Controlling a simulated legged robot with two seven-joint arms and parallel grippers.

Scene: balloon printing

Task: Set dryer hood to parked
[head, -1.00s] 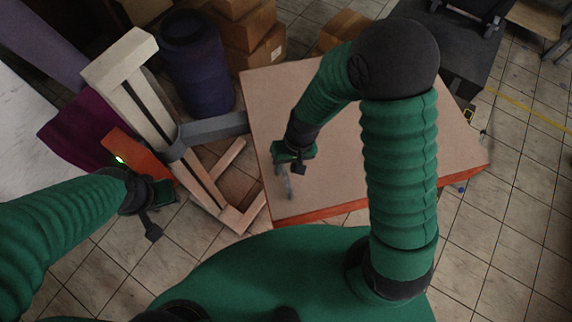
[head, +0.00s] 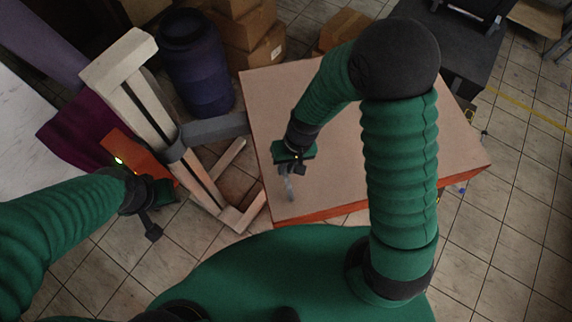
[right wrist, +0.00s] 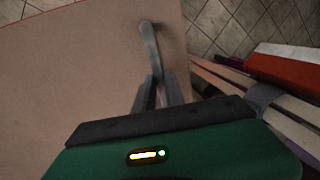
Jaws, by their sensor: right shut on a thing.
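A broad tan panel (head: 320,110) with an orange-red edge fills the middle of the head view and may be the dryer hood; I cannot tell for sure. A grey handle (head: 290,188) shows at its near left part, and also in the right wrist view (right wrist: 150,42). My right gripper (head: 287,172) is over the panel and shut on the handle; its dark fingers (right wrist: 155,92) close around the handle's lower part in the right wrist view. My left gripper (head: 152,225) hangs at the left, apart from the panel; its jaw opening is unclear.
A pale wooden frame (head: 125,68) with a grey bar (head: 215,128) stands left of the panel, beside an orange box (head: 138,158). A dark barrel (head: 195,65) and cardboard boxes (head: 245,30) stand behind.

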